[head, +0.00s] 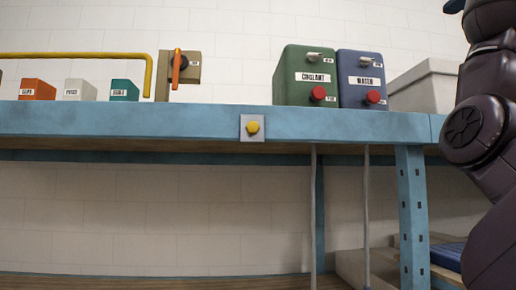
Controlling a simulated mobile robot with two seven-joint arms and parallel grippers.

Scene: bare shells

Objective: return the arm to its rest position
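My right arm (477,130) stands at the right edge of the head view, dark and bent, running from the top corner down out of the frame. Its gripper is outside the picture. My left arm and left gripper do not show at all. The arm is in front of the right end of the blue bench (180,119) and hides part of it; I cannot tell how far apart they are.
On the bench stand a green coolant box (305,89), a blue water box (361,65), a grey bin (424,88), a lever post (162,77), a yellow rail (148,75) and small coloured blocks. A yellow button (253,127) is on the front edge. Pipes (366,210) hang below.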

